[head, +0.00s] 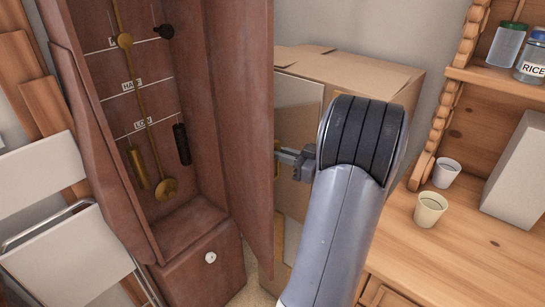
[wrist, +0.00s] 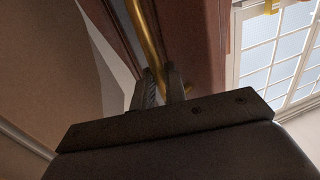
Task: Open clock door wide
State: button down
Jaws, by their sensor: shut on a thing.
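The tall reddish-brown clock case (head: 215,170) stands left of centre in the head view, with a brass pendulum (head: 133,75) and weights inside. Its door (head: 258,200) is swung out on the right side, and the case interior is exposed. My gripper (head: 287,156) is at the outer face of the door, right of its edge. In the wrist view, the fingers (wrist: 162,90) are shut around a curved brass door handle (wrist: 146,35). The head view hides most of the handle.
Cardboard boxes (head: 375,78) stand behind my arm, close to the door. A wooden dresser (head: 460,245) with cups and jars is on the right. Folded white chairs (head: 60,240) and planks stand on the left. A window (wrist: 285,55) shows in the wrist view.

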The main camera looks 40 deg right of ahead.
jog(key=shift+w+d+r, duration=0.15)
jog(key=shift+d+r, duration=0.05)
jog(key=shift+d, duration=0.1)
jog(key=c, duration=1.9)
grip_release()
jog(key=o, duration=0.3)
jog(key=shift+w+a+f, duration=0.1)
jog(key=shift+w+f, duration=0.1)
jog(key=shift+w, duration=0.3)
jog(key=shift+o, duration=0.7)
jog(key=shift+s, duration=0.4)
